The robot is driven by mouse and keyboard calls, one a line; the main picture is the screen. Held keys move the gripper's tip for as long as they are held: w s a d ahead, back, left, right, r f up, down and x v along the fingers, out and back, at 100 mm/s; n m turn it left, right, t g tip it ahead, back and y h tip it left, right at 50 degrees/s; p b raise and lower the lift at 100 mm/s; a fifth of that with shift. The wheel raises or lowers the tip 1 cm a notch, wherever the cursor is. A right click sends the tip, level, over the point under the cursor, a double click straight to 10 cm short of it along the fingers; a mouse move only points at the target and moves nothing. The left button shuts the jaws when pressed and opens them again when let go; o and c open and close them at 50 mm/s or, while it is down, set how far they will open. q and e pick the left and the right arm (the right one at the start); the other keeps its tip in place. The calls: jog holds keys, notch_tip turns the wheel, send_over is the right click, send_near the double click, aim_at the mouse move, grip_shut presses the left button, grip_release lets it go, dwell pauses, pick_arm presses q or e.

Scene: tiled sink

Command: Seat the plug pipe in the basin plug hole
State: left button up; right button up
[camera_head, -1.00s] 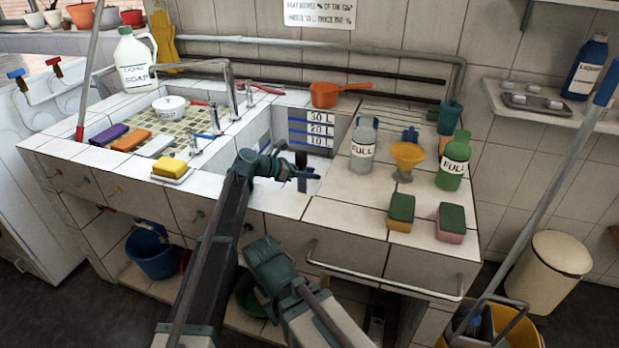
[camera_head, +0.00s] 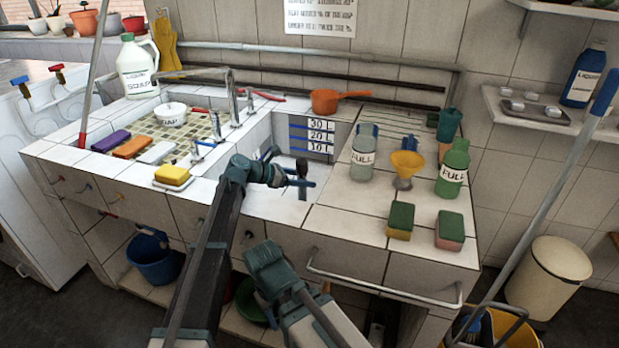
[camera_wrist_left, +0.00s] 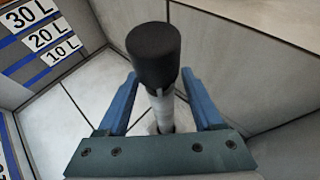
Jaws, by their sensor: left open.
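The plug pipe (camera_wrist_left: 161,98) stands upright in the basin (camera_head: 322,172), a pale tube with a wide black cap. It shows small and dark in the head view (camera_head: 302,168). My left gripper (camera_wrist_left: 159,82) is open, its two blue fingers on either side of the pipe below the cap, with a visible gap at the left finger. In the head view the left gripper (camera_head: 286,170) reaches over the basin's front-left edge. The pipe's foot and the plug hole are mostly hidden behind the gripper, so I cannot tell how the pipe sits. My right gripper is not in view.
The basin's back wall carries a litre scale (camera_head: 312,136). On the counter to the right stand a grey bottle (camera_head: 364,155), a yellow funnel (camera_head: 406,164), a green bottle (camera_head: 452,172) and two sponges (camera_head: 400,220). A tap (camera_head: 232,95) and soap bottle (camera_head: 136,70) stand left.

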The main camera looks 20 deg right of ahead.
pick_arm(q)
jog(key=p+v, duration=0.3)
jog(key=v, duration=0.6)
jog(key=shift+a, duration=0.15)
jog(key=shift+r, duration=0.1)
